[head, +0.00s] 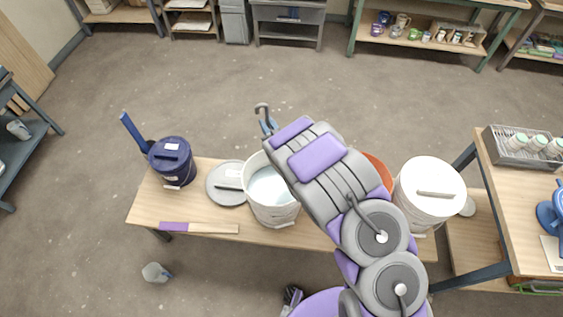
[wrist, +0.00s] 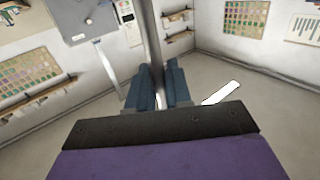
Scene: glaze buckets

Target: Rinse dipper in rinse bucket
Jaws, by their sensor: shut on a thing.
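My gripper (head: 267,127) is shut on a grey rod with a hooked end, which looks like the dipper (head: 262,108). In the head view it shows just past the far rim of the rinse bucket. In the wrist view the blue fingers (wrist: 157,88) close around the dipper's upright rod (wrist: 152,35). The dipper's cup is not visible. The white rinse bucket (head: 274,214) stands open on the bench, with pale bluish water inside. My arm covers part of its right side.
On the bench (head: 215,238) are a lidded dark blue bucket (head: 172,166), a grey lid (head: 222,190) and a purple-ended stick (head: 198,228). An orange bucket (head: 379,173) is mostly behind my arm, beside a lidded white bucket (head: 420,207). A cup (head: 155,272) lies on the floor.

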